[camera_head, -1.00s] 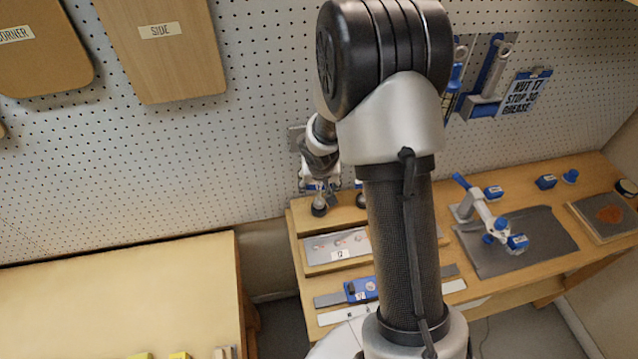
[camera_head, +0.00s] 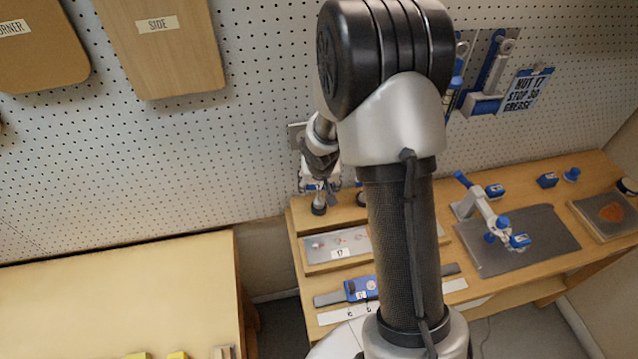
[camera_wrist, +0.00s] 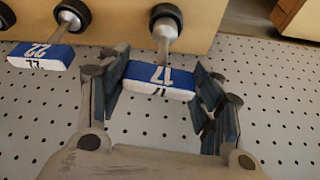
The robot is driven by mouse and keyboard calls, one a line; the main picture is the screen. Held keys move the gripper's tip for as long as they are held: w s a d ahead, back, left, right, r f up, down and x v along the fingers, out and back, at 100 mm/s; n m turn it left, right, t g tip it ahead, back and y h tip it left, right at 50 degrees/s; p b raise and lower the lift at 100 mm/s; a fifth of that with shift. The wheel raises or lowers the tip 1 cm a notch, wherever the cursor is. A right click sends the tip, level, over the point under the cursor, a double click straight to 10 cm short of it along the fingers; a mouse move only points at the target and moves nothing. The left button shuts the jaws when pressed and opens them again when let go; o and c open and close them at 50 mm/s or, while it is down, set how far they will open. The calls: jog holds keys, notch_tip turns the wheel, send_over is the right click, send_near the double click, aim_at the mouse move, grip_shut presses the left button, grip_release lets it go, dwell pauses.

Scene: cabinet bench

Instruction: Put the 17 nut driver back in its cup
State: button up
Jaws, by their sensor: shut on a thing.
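The 17 nut driver (camera_wrist: 160,80) has a blue and white handle marked 17 and a grey metal shaft. It lies between the two fingers of my gripper (camera_wrist: 158,68), which is shut on its handle. Its shaft points at a black-rimmed cup (camera_wrist: 166,12) on the wooden block (camera_wrist: 120,28). The shaft end overlaps the rim in the wrist view; I cannot tell how deep it sits. In the head view my gripper (camera_head: 321,186) is at the block by the pegboard, and my arm hides much of it.
A driver marked 22 (camera_wrist: 42,56) stands beside it in the wrist view, close to one finger. A pegboard (camera_wrist: 270,110) lies behind. In the head view a grey tray (camera_head: 337,246) and a blue tool (camera_head: 361,289) lie in front of the block.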

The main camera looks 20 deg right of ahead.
jog(key=shift+f+b, duration=0.9)
jog(key=o, duration=1.4)
jog(key=shift+c, duration=0.2)
jog(key=v, duration=1.2)
